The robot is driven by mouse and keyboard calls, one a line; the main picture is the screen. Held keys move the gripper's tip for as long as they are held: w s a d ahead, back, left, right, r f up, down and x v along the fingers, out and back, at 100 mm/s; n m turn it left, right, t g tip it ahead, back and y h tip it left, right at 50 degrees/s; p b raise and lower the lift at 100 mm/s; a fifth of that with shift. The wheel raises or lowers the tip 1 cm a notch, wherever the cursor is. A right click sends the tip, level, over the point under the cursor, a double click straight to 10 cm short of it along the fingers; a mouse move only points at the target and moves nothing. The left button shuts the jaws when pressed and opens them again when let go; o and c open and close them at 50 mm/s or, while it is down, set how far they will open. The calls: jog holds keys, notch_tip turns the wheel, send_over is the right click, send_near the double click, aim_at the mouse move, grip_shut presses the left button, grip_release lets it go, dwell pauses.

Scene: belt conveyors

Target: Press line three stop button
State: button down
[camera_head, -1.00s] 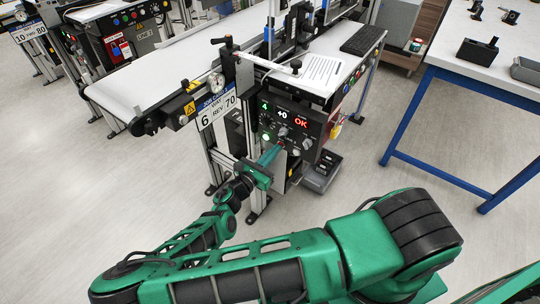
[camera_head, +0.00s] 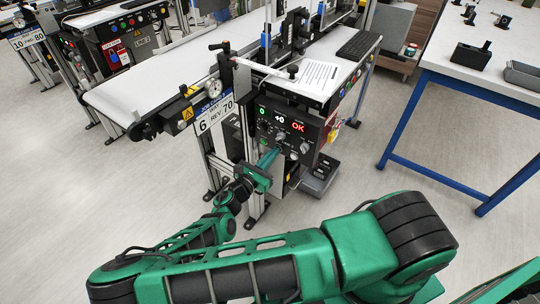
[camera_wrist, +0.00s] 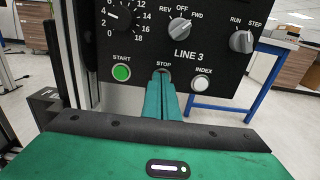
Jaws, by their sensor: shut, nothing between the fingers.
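The black LINE 3 control panel (camera_wrist: 135,45) faces me in the wrist view; it also shows in the head view (camera_head: 313,131) on the front of the near conveyor. The stop button (camera_wrist: 164,71) sits under the STOP label, mostly hidden behind my fingertips. My gripper (camera_wrist: 163,80) is shut and empty, its green fingers pointing at the stop button and appearing to touch it. In the head view my gripper (camera_head: 274,154) reaches the panel's lower part. The green START button (camera_wrist: 121,72) is left of STOP and the white INDEX button (camera_wrist: 200,84) is right.
The panel has an OFF/REV/FWD knob (camera_wrist: 180,28), a RUN/STEP knob (camera_wrist: 241,41) and a speed dial (camera_wrist: 119,17). The conveyor belt (camera_head: 160,78) runs behind. A blue-framed table (camera_head: 480,92) stands right, with open floor between.

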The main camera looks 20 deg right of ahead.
jog(key=v, duration=1.4)
jog(key=shift+a, duration=0.1)
dwell(0.3)
